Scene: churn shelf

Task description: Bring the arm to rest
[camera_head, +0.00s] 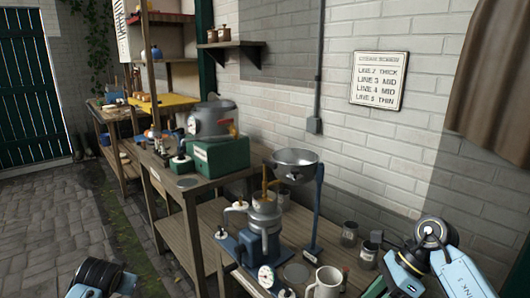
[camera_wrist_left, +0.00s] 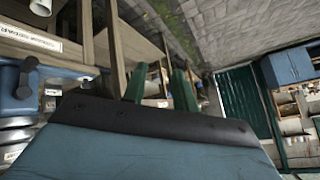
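My left arm (camera_head: 100,277) shows only in part at the bottom left of the head view, low beside the stone floor; its gripper is not visible there. In the left wrist view my left gripper (camera_wrist_left: 162,88) shows two dark green fingers apart, with nothing seen between them. My right arm (camera_head: 435,258) is bent at the bottom right of the head view, near the bench's right end.
A wooden bench (camera_head: 176,232) along the brick wall holds a blue-based churn machine (camera_head: 262,225), a steel bowl on a stand (camera_head: 295,163), a white mug (camera_head: 326,283) and metal cups (camera_head: 349,233). A green machine (camera_head: 217,155) stands behind. The stone floor (camera_head: 45,215) at left is clear.

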